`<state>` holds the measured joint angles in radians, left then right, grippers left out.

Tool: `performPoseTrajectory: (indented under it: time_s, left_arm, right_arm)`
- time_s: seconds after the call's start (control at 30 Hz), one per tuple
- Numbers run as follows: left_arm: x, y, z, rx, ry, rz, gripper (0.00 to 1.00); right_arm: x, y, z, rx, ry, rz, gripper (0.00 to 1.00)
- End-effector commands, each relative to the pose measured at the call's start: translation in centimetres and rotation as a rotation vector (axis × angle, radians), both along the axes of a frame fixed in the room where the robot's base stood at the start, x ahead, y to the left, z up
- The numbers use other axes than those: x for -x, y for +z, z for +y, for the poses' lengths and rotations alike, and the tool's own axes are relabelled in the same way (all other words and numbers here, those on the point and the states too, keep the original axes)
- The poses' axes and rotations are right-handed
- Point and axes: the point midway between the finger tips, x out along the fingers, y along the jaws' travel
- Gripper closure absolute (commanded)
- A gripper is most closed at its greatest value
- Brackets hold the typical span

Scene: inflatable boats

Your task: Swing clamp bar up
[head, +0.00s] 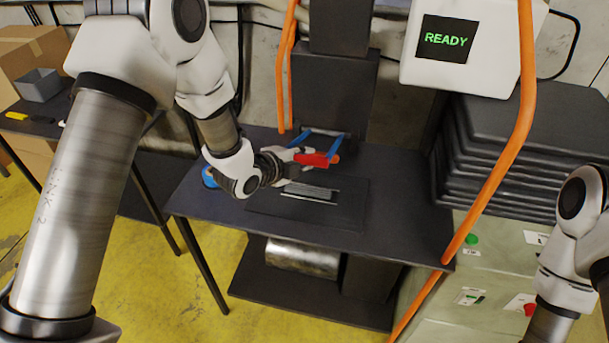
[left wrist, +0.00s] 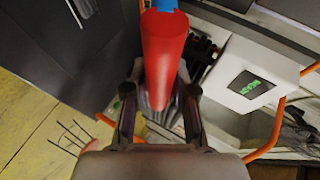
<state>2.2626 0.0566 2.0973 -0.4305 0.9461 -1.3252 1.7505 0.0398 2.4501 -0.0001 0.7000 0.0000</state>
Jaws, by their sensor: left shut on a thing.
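The clamp bar is a red bar (head: 313,159) with blue arms (head: 337,145) at its ends, in the middle of the head view. It stands above a flat grey plate with a slot (head: 310,192) on the dark table. My left gripper (head: 296,155) is shut on the left part of the red bar. In the left wrist view the red bar (left wrist: 165,55) runs up between the fingers of my left gripper (left wrist: 158,100). The fingers hide part of the bar. Only part of my right arm shows at the right edge of the head view; its gripper is out of view.
A white box with a READY screen (head: 446,39) hangs at the upper right. Orange conduits (head: 497,165) cross in front on the right. Dark folded stacks (head: 520,150) lie on a cabinet at right. The front of the dark table (head: 400,232) is clear.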

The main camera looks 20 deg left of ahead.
Motion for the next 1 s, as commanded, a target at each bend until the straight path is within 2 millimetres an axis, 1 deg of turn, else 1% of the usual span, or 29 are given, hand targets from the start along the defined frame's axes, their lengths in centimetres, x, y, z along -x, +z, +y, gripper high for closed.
performPoseTrajectory:
  time_s: [0.03,0.1,0.2,0.3,0.5,0.9,0.93,1.0]
  left_arm:
    - [-0.7,1.8,0.1,0.0,0.0,-0.007,1.0]
    - [-1.6,3.2,0.1,0.0,0.001,-0.007,1.0]
    - [-2.7,4.8,0.2,-0.001,0.0,-0.007,1.0]
    - [-3.6,5.9,0.3,0.0,0.001,-0.005,1.0]
    - [-4.7,7.1,0.4,0.0,0.001,-0.004,1.0]
    - [-5.2,7.7,0.4,0.003,0.003,-0.015,1.0]
    - [-5.2,7.8,0.4,0.004,0.003,-0.016,0.71]
    - [-5.2,7.8,0.4,0.003,0.004,-0.016,0.48]
  right_arm:
    - [0.0,0.9,0.0,0.0,0.0,0.0,1.0]
    - [0.0,1.4,0.0,0.0,0.0,0.0,1.0]
    - [0.0,1.9,0.0,0.0,0.0,0.001,1.0]
    - [0.0,2.3,0.0,0.0,0.0,0.001,1.0]
    - [0.0,2.6,0.0,0.0,0.0,0.001,1.0]
    - [0.0,2.7,0.0,0.0,0.0,0.0,1.0]
    - [0.0,2.7,0.0,0.0,0.0,0.0,1.0]
    - [0.0,2.7,0.0,0.0,0.0,0.001,1.0]
